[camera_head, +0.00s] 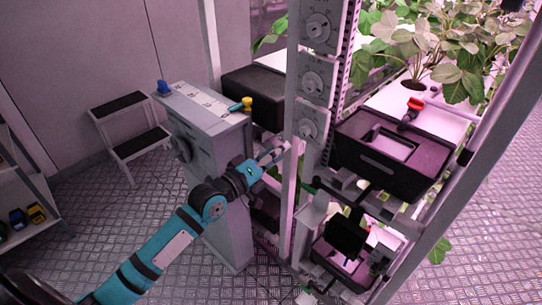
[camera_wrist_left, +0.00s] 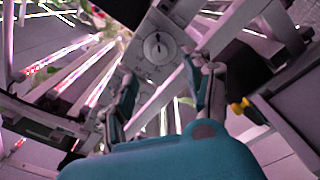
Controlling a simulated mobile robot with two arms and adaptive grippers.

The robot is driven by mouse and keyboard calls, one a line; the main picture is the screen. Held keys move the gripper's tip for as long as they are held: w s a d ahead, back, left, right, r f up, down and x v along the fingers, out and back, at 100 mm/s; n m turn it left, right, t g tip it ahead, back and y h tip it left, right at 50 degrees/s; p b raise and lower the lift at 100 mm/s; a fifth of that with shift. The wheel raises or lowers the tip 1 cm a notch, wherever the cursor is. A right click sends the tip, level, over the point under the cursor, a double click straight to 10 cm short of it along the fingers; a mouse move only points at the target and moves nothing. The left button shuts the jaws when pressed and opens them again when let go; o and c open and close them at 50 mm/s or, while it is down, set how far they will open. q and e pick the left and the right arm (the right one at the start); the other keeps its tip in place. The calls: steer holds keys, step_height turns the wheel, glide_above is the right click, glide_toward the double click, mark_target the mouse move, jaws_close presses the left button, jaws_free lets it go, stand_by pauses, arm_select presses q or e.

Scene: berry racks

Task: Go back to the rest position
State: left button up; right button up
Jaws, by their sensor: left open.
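My left arm comes in from the lower left in the head view. Its left gripper (camera_head: 277,157) is in front of the rack post, to the right of the grey cabinet. The left wrist view shows the two fingers of the left gripper (camera_wrist_left: 163,78) spread apart, with nothing between them. Beyond them is a panel with a round dial (camera_wrist_left: 157,46). My right gripper is not in view.
A grey cabinet (camera_head: 207,112) with blue and yellow knobs stands left of the rack post (camera_head: 291,190). Black boxes (camera_head: 385,160) and leafy plants (camera_head: 455,75) are on the rack. A step stool (camera_head: 128,122) stands by the wall. Free floor lies at left.

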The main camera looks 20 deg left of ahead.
arm_select(q)
steer(key=shift+v, duration=1)
steer(key=s+a+f+g+y, duration=0.1)
steer(key=a+f+g+y, duration=0.1)
steer(key=f, duration=1)
steer(key=s+a+f+g+y, duration=0.2)
steer(key=a+f, duration=0.1)
steer(key=f, duration=0.9)
steer(key=s+f+m+g+y, duration=0.1)
steer(key=s+f+g, duration=0.1)
steer(key=s+f, duration=0.45)
steer(key=s+f+m+g, duration=0.2)
steer(key=s+f, duration=0.1)
steer(key=f, duration=0.7)
steer(key=s+d+f+m+g, duration=0.1)
steer(key=s+f+m+g, duration=0.1)
steer(key=s+f, duration=0.5)
steer(key=s+d+f+m+g, duration=0.2)
steer(key=s+f, duration=0.4)
steer(key=s, duration=1.1)
steer(key=s+d+f+m+g+y, duration=0.1)
steer(key=s+d+f+m+g, duration=0.1)
steer(key=s+f+g, duration=0.2)
steer(key=s+f, duration=0.3)
steer(key=s, duration=0.5)
steer(key=shift+s+f, duration=0.35)
steer(key=shift+s, duration=0.05)
